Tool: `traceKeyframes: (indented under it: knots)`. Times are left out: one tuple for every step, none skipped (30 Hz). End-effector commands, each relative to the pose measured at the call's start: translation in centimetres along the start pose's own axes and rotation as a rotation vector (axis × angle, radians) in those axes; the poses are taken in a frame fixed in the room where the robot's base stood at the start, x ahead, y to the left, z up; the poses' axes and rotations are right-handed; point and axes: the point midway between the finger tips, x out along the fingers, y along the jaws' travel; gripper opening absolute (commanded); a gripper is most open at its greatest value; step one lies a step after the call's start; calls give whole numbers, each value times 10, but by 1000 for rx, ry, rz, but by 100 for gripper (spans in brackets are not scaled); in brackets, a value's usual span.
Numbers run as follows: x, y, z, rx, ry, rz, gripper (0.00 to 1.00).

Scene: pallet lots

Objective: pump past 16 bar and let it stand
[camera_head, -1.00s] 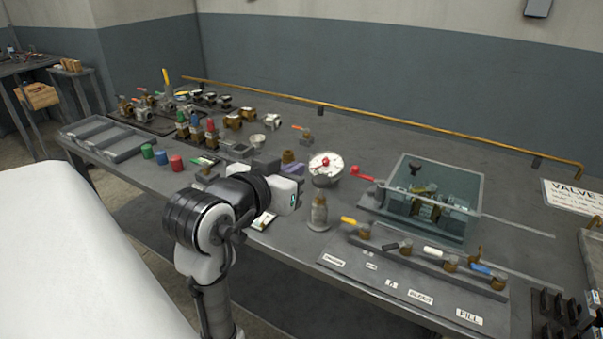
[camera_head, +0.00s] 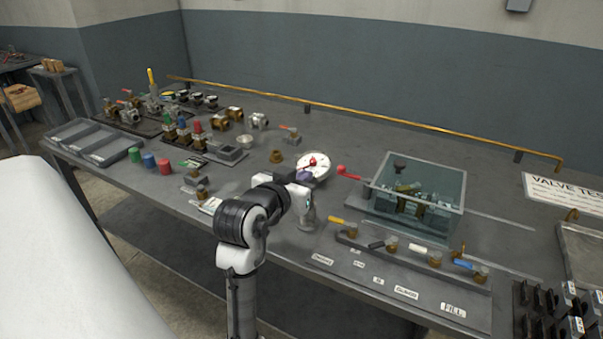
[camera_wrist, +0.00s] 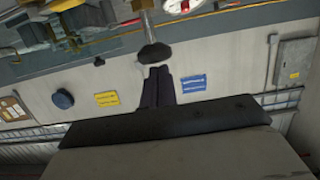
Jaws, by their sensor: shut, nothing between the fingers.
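The round white gauge (camera_head: 322,171) with red on its face stands mid-bench; its reading is too small to make out. It shows partly at the top of the wrist view (camera_wrist: 186,5). A red-knobbed lever (camera_head: 345,172) sticks out left of the clear tank (camera_head: 418,190), which holds a brass and grey fitting. A row of valves with yellow (camera_head: 340,220), black, white and blue handles (camera_head: 466,264) lies in front. My gripper (camera_head: 298,178) is beside the gauge, partly hiding it. In the wrist view my fingers (camera_wrist: 159,72) are together and empty, near a dark-ended grey post (camera_wrist: 154,50).
Labels, one reading FILL (camera_head: 453,309), lie along the front edge. Green, blue and red cylinders (camera_head: 150,161), grey trays (camera_head: 95,139) and several valves fill the left side. A brass rail (camera_head: 350,117) runs along the back. Dark racks (camera_head: 545,310) stand at the right.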

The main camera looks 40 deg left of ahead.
Motion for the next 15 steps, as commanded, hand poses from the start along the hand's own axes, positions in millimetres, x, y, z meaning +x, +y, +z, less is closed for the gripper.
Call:
traceKeyframes:
  knots:
    - [0,0,0,0,0,0,0]
    - [0,0,0,0,0,0,0]
    - [0,0,0,0,0,0,0]
    - [0,0,0,0,0,0,0]
    - [0,0,0,0,0,0,0]
    - [0,0,1,0,0,0,0]
    - [1,0,2,-1,0,0,0]
    - [1,0,5,-1,0,1,0]
    - [2,0,8,-1,0,1,0]
    - [3,0,12,-2,0,1,0]
    - [4,0,16,-2,0,1,0]
    - [5,0,21,-3,-1,1,0]
    - [6,0,25,-3,-1,1,0]
    - [7,0,29,-3,-1,1,0]
    - [8,0,34,-2,-1,1,0]
